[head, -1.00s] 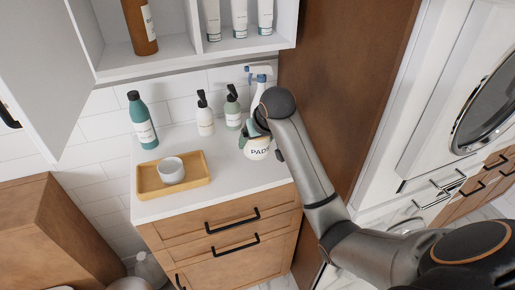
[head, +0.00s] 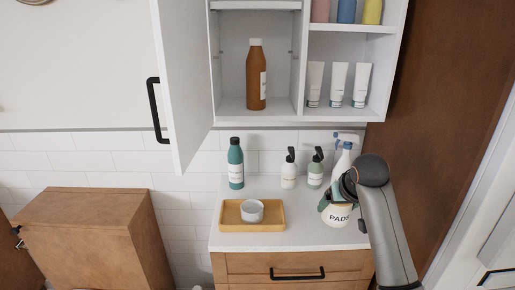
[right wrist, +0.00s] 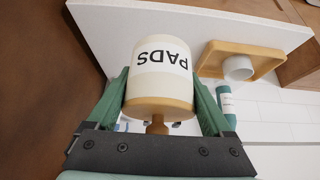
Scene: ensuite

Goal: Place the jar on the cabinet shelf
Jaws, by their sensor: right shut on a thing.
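The jar (head: 338,215) is white with a "PADS" label and stands at the right end of the white counter in the head view. In the right wrist view the jar (right wrist: 160,75) shows its wooden lid and knob toward the camera. My right gripper (head: 328,202) is shut on the jar, with one green finger (right wrist: 208,105) on each side of it. The open wall cabinet (head: 302,60) hangs above the counter. Its lower shelf holds a brown bottle (head: 257,75) on the left and several white tubes (head: 337,84) on the right. My left gripper is not in view.
The cabinet door (head: 180,85) stands open to the left. On the counter (head: 290,241) are a wooden tray (head: 231,222) with a grey cup (head: 252,211), a teal bottle (head: 236,163), two pump bottles (head: 289,168) and a spray bottle (head: 343,155). A brown panel (head: 425,110) rises at the right.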

